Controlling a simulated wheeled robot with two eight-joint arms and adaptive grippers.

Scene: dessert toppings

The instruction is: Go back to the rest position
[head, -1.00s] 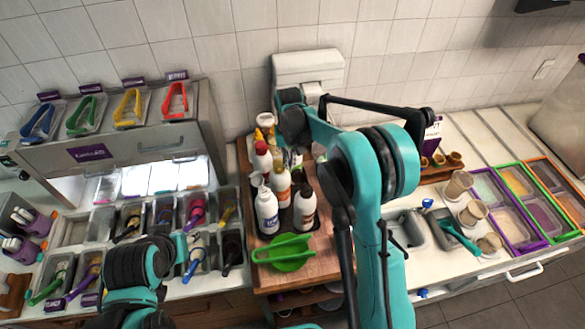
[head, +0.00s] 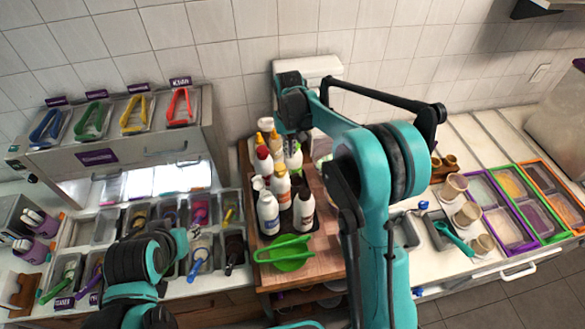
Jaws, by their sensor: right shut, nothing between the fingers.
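My right arm rises from the bottom right and bends over the middle of the counter. Its gripper (head: 301,136) hangs small and dark above the back of the bottle group, against the tiled wall, shut and empty. The bottles (head: 269,212) stand upright below it on a wooden board. My left arm shows only as dark and teal links at the lower left, in front of the topping bins; I cannot see its gripper.
Green tongs (head: 285,252) lie at the board's front edge. Colored tongs (head: 134,114) rest on the raised shelf at left. Topping bins (head: 235,243) sit below that shelf. Paper cups (head: 467,214) and framed trays (head: 516,228) are at right. A white dispenser (head: 307,70) stands behind my right wrist.

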